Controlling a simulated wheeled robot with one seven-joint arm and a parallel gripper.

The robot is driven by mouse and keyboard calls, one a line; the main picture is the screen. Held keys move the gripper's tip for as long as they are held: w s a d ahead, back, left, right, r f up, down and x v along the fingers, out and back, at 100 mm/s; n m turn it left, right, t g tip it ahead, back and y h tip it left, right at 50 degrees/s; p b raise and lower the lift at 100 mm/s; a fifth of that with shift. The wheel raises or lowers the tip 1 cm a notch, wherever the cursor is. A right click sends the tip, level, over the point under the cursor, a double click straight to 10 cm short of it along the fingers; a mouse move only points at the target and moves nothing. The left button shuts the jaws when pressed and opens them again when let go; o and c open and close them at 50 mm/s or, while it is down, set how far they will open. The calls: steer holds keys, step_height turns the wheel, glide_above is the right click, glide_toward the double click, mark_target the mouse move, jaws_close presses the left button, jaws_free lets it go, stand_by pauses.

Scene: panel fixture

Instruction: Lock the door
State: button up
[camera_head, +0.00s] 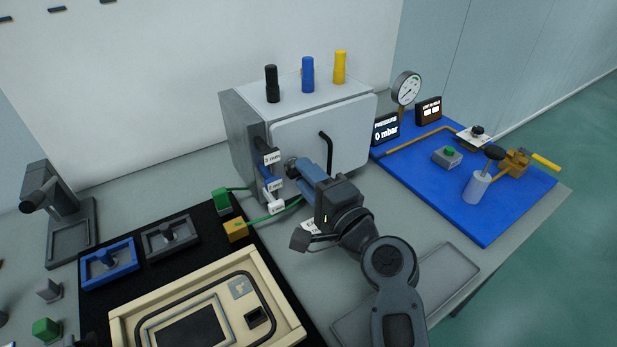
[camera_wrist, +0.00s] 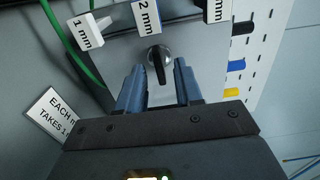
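The door (camera_head: 300,135) is the pale front panel of a grey box, with a black bar handle (camera_head: 327,150); it looks closed. A round dark knob with a metal rim (camera_wrist: 158,56), apparently the lock, sits on a flat grey face in the wrist view. My gripper (camera_wrist: 158,82) is open, with its two blue fingers apart and the knob between and just beyond their tips. I cannot tell any contact. In the head view my gripper (camera_head: 303,172) is at the box's front, left of the handle, and partly hides the lock area.
Tags reading 1 mm (camera_wrist: 84,32), 2 mm (camera_wrist: 147,17) and 3 mm hang close to my fingers. A green cable (camera_wrist: 72,55) runs nearby. Black, blue and yellow cylinders (camera_head: 340,67) stand on the box. A blue board (camera_head: 490,225) with a gauge is at right.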

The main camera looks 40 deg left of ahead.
steer(key=v, duration=0.7)
steer(key=shift+d+b, duration=0.35)
steer(key=shift+s+d, duration=0.1)
steer(key=shift+s, duration=0.05)
